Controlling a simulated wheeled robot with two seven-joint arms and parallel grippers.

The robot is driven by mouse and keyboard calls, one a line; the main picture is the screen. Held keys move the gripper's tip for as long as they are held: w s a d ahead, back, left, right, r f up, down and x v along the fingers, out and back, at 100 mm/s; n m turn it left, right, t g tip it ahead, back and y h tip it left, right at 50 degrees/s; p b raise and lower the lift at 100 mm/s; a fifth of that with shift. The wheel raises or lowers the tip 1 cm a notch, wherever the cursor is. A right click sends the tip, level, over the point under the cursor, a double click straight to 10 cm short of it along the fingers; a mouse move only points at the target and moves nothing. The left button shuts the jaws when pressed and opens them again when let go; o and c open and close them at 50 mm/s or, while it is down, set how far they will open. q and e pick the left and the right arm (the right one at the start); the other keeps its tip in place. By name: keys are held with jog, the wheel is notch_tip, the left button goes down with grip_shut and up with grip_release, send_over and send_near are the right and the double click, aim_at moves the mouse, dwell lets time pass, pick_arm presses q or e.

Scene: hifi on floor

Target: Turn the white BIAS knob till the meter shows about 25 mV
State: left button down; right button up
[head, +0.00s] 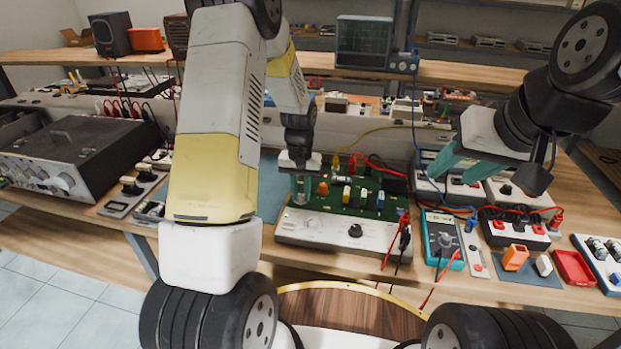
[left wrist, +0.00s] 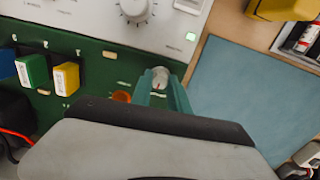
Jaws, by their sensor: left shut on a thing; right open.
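My left gripper (head: 301,192) reaches down to the left end of a green circuit board (head: 386,211) on the bench. The head view does not show this knob clearly behind the fingers. A teal multimeter (head: 434,231) lies right of the board; its reading is too small to read. My right gripper (head: 456,172) is open and empty, above the bench at the right.
Red and black leads (head: 395,240) hang beside the multimeter. A blue-grey mat (left wrist: 255,100) gives clear room beside the board.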

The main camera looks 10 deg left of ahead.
aim_at(301, 195)
pick_arm(q)
jog(key=m, duration=0.5)
jog(key=shift+m, duration=0.4)
dwell(0.3)
jog(key=c, duration=1.3)
grip_release()
jog(key=shift+o, duration=0.2)
notch_tip(301, 195, up, 7)
jog(key=shift+r, duration=0.45)
